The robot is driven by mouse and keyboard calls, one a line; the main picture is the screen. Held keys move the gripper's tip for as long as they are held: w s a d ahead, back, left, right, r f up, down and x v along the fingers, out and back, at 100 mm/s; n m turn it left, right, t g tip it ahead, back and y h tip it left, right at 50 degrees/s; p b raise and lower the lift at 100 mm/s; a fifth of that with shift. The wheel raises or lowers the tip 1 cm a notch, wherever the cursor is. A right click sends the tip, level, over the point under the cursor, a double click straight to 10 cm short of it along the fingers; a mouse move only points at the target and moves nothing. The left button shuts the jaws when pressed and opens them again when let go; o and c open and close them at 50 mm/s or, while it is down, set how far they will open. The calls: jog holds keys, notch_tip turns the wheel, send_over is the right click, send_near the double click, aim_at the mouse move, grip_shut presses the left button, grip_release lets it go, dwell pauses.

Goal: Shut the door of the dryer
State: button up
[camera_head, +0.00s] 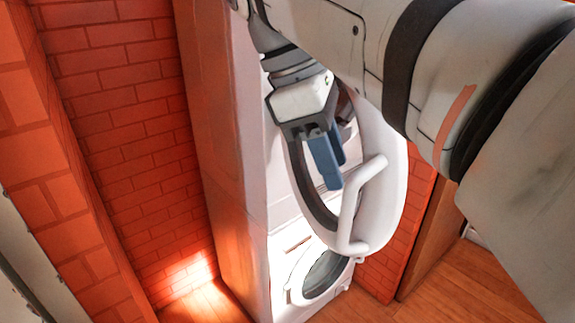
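The dryer (232,140) is the upper part of a tall white stack. Its round white door (385,190) stands open, swung out from the front, with a dark inner ring on the left. A white bar handle (350,210) is on the door. My gripper (332,185) has blue fingers pointing down in front of the door's ring, just left of the handle in the picture. The two fingers overlap in this view, so the gap between them is unclear. I see nothing held. Whether the fingers touch the door cannot be told. My arm hides the door's upper part.
Below is a second white machine with a round glass door (322,275) that looks shut. A red brick wall (120,120) stands to the left, and a brown wooden panel (430,240) to the right. Wooden floor (450,290) is clear at the lower right.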

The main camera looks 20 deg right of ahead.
aim_at(353, 202)
jog(key=b+x, duration=0.2)
jog(key=x, duration=0.5)
jog(key=shift+s+f, duration=0.1)
jog(key=shift+s, duration=0.05)
grip_shut()
dwell(0.4)
jog(key=shift+s+d, duration=0.15)
jog(key=shift+d, duration=0.15)
